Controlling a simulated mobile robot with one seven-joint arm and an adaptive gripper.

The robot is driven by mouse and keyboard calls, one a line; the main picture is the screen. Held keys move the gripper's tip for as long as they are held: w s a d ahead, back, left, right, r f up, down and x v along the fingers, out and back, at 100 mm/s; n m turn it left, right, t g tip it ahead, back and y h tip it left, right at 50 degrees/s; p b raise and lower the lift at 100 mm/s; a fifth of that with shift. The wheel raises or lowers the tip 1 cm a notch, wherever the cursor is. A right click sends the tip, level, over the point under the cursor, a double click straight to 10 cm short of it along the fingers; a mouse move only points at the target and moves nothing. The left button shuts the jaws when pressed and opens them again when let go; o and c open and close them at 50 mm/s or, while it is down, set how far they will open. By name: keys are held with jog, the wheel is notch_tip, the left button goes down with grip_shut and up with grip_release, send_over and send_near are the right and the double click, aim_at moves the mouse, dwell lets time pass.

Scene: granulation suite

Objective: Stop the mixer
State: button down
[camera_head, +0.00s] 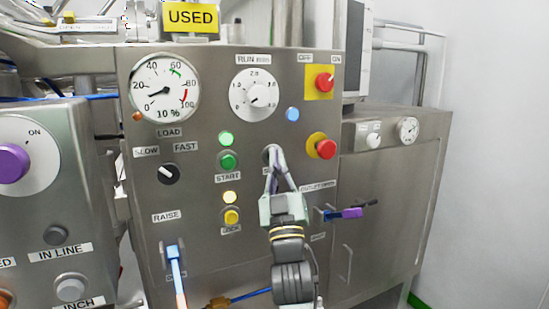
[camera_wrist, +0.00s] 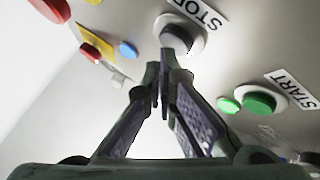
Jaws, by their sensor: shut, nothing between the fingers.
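The mixer's control panel (camera_head: 200,225) fills the middle of the head view. The stop button (camera_wrist: 176,36), a dark cap in a pale ring beside the STOP label (camera_wrist: 208,12), shows in the wrist view. In the head view it is mostly hidden behind my fingertips. My gripper (camera_head: 272,160) is shut and empty, its fingertips right at the stop button; I cannot tell whether they touch it. The fingers also show in the wrist view (camera_wrist: 160,78). The green START button (camera_head: 228,161) sits to the left, with a lit green lamp (camera_head: 226,138) above it.
A red emergency button on yellow (camera_head: 326,149) is close right of my gripper. A red OFF/ON switch (camera_head: 324,82), blue lamp (camera_head: 292,114), load gauge (camera_head: 164,88) and run timer dial (camera_head: 254,95) are above.

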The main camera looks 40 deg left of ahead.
jog(key=shift+w+a, duration=0.15)
jog(key=shift+a, duration=0.2)
dwell(0.7)
jog(key=shift+d, duration=0.1)
jog(key=shift+s+d, duration=0.3)
jog(key=shift+d, duration=0.4)
jog(key=shift+s+d+b, duration=0.15)
jog(key=shift+s+d, duration=0.2)
jog(key=shift+d, duration=0.4)
jog(key=shift+s+d+b, duration=0.15)
jog(key=shift+s+d, duration=0.15)
jog(key=shift+d, duration=0.5)
jog(key=shift+s+d+b, duration=0.15)
jog(key=shift+s+d, duration=0.2)
jog(key=shift+d, duration=0.4)
